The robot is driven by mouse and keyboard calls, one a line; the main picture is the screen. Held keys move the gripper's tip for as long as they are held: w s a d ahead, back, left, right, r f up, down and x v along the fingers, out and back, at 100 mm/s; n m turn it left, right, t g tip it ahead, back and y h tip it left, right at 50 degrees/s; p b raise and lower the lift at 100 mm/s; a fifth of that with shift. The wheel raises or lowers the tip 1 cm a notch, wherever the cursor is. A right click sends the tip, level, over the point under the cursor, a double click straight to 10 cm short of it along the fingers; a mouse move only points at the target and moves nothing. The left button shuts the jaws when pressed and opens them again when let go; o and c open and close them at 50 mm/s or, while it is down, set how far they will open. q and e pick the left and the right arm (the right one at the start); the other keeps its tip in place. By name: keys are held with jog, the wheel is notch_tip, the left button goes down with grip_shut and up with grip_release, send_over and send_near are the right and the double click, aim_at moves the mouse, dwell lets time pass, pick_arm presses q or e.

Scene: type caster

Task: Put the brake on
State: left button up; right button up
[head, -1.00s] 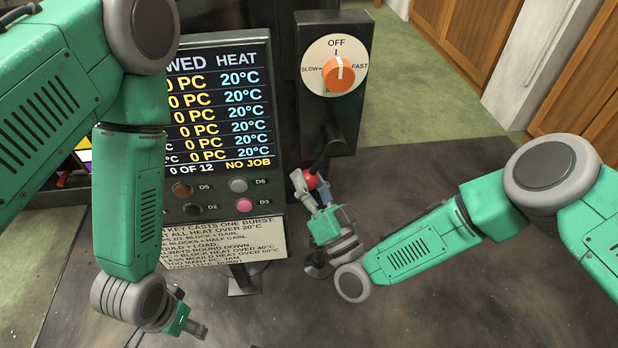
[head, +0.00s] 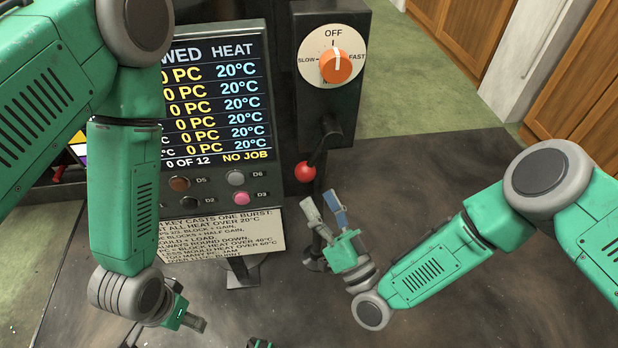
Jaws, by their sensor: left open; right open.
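A lever with a red ball knob (head: 306,172) hangs from the black box under the speed dial; I take it as the brake lever, though no label shows. The knob now points down and toward me. My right gripper (head: 324,203) is open and empty, just below and right of the knob, apart from it. Its two fingers point up toward the knob. My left gripper (head: 196,324) is low at the left, apart from the panel and open; its fingers are only partly visible.
The orange dial (head: 336,66) points at OFF, between SLOW and FAST. A screen (head: 216,95) shows NO JOB, with several round buttons below it. A text placard (head: 225,235) hangs under that. The dark tabletop (head: 440,310) is clear at front right.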

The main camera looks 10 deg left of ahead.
jog(key=shift+v, duration=2.3)
jog(key=s+d+f+n+g+h, duration=0.1)
jog(key=s+d+f+g+h, duration=0.25)
jog(key=d+f+g, duration=0.2)
jog(key=s+d+f+n+g+h, duration=0.1)
jog(key=s+d+f+g+h, duration=0.1)
jog(key=d+f+g+h, duration=0.4)
jog(key=s+d+f+g+h, duration=0.1)
jog(key=s+d+f+h, duration=0.15)
jog(key=s+d, duration=0.45)
jog(key=s+d+r+m+g+h, duration=0.2)
jog(key=s+d+m+g+h, duration=0.3)
jog(key=d, duration=0.6)
notch_tip(320, 180, up, 15)
jog(key=s+n+t+y+p, duration=0.1)
jog(key=s+n+p, duration=0.1)
jog(key=p, duration=1.2)
jog(key=shift+d+f+y, duration=0.2)
jog(key=shift+y, duration=0.2)
